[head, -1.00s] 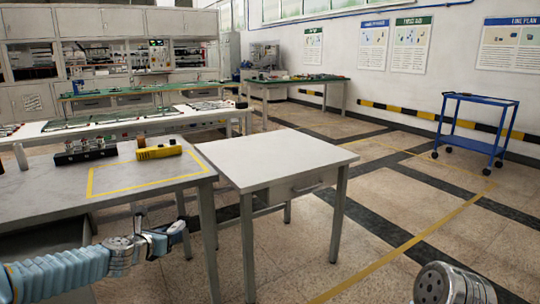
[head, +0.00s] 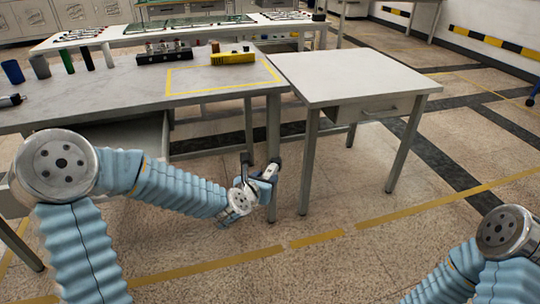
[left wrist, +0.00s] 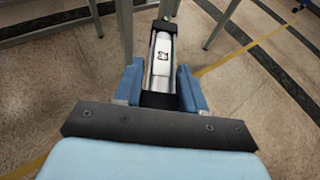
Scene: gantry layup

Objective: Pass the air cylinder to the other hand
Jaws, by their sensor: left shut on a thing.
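The air cylinder (left wrist: 161,62) is a silver tube with black end blocks and a small dark mark on its side. It lies between the blue fingers of my left gripper (left wrist: 160,88), which is shut on it. In the head view my left gripper (head: 265,177) is in front of the tables, below the level of their tops.
A grey table (head: 140,96) at the left carries a yellow device (head: 232,57), a dark block with fittings (head: 164,52) and several small cylindrical items. A bare white table (head: 345,76) with a drawer stands beside it. The floor in front is clear.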

